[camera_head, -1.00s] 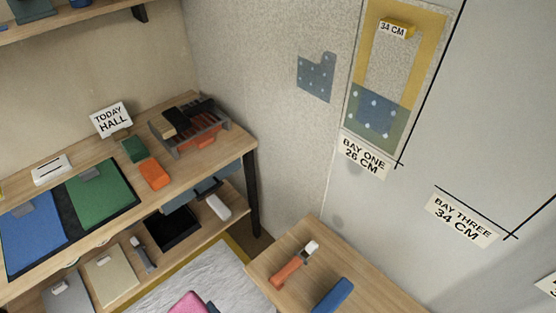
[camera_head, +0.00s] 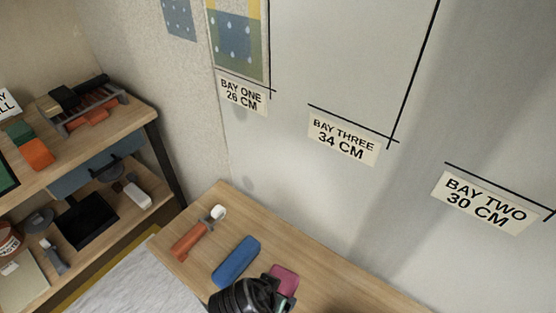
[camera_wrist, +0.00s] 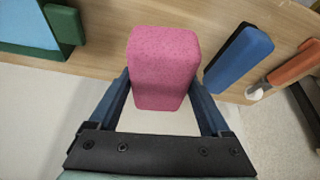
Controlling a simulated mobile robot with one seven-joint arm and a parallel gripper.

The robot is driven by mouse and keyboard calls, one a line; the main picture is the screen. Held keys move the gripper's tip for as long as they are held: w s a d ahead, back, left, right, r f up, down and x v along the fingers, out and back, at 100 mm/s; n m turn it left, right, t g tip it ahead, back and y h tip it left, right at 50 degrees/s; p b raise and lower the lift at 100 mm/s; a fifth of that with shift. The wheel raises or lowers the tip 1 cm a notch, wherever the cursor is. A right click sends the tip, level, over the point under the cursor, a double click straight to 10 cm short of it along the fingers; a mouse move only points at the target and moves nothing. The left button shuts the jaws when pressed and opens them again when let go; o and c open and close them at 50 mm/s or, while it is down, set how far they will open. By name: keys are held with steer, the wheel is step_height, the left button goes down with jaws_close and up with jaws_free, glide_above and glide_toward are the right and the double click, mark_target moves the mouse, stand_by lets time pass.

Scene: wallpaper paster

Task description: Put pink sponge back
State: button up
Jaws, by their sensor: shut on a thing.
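The pink sponge (camera_wrist: 163,62) is a rounded, speckled block between the two fingers of my gripper (camera_wrist: 162,86) in the wrist view. The fingers are shut on its sides. In the head view the sponge (camera_head: 285,278) shows at the bottom, partly hidden by my dark wrist, over the front part of the wooden table (camera_head: 330,272). I cannot tell whether it touches the table top.
A blue block (camera_head: 237,261) and an orange-handled tool (camera_head: 198,233) lie left of the sponge on the table. A green piece (camera_wrist: 62,30) is at the wrist view's upper left. The wall with bay labels (camera_head: 343,139) stands behind.

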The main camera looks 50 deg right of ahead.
steer(key=shift+s+d+f+m+g, duration=0.35)
steer(key=shift+s+d+m, duration=0.25)
steer(key=shift+m, duration=0.4)
step_height(320, 180, down, 10)
steer(key=shift+s+r+b, duration=0.1)
steer(key=shift+r+b, duration=0.1)
steer(key=shift+b, duration=0.95)
steer(key=o, duration=1.2)
steer(key=shift+f+b, duration=0.25)
steer(key=shift+b, duration=0.15)
steer(key=p+v, duration=0.1)
steer(key=v, duration=0.3)
steer(key=p+v, duration=0.1)
steer(key=v, duration=0.3)
steer(key=p+v, duration=0.1)
steer(key=v, duration=0.4)
steer(key=shift+s+d+r+p, duration=0.2)
steer(key=shift+d+p, duration=0.05)
steer(key=shift+p, duration=0.1)
